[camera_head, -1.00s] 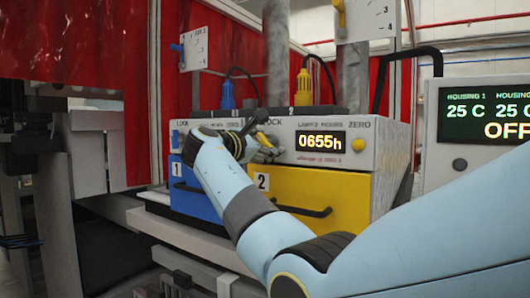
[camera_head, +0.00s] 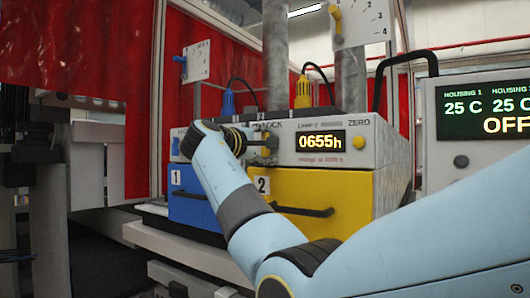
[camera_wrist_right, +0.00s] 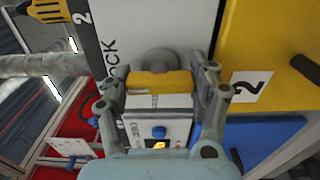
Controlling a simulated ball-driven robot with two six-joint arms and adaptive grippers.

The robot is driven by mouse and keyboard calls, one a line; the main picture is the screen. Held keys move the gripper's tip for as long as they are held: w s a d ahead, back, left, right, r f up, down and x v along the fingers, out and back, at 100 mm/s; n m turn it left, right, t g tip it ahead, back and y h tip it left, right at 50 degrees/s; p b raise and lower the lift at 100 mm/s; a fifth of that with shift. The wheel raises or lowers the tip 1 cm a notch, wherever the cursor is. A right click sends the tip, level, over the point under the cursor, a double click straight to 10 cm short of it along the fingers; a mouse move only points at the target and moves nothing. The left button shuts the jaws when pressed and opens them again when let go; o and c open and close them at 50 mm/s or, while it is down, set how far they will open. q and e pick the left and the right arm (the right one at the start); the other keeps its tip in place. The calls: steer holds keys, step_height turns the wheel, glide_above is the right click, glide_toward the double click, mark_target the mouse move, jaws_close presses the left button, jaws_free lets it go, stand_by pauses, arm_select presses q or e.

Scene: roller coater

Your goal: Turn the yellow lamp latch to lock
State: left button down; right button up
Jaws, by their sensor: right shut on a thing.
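The yellow lamp latch (camera_wrist_right: 160,83) is a short bar on a round grey hub (camera_wrist_right: 158,58). My right gripper (camera_wrist_right: 160,88) is shut on it, one finger at each end of the bar in the right wrist view. In the head view the latch (camera_head: 272,143) is a small piece on the panel above the yellow drawer, and it looks roughly upright. My right gripper (camera_head: 262,144) reaches it from the left and partly hides it. Letters ending in "OCK" show beside the latch. My left gripper is not in view.
The yellow drawer (camera_head: 345,190) with a dark handle and the blue drawer (camera_head: 192,211) are below. A lit display (camera_head: 320,142) and a yellow knob (camera_head: 359,142) are to the right. Blue (camera_head: 228,100) and yellow (camera_head: 303,92) plugs stand on top.

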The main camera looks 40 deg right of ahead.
steer(key=shift+f, duration=0.15)
stand_by(0.4)
steer(key=o, duration=1.2)
steer(key=shift+c, duration=0.2)
steer(key=v, duration=0.7)
steer(key=shift+a, duration=0.3)
steer(key=shift+s, duration=0.1)
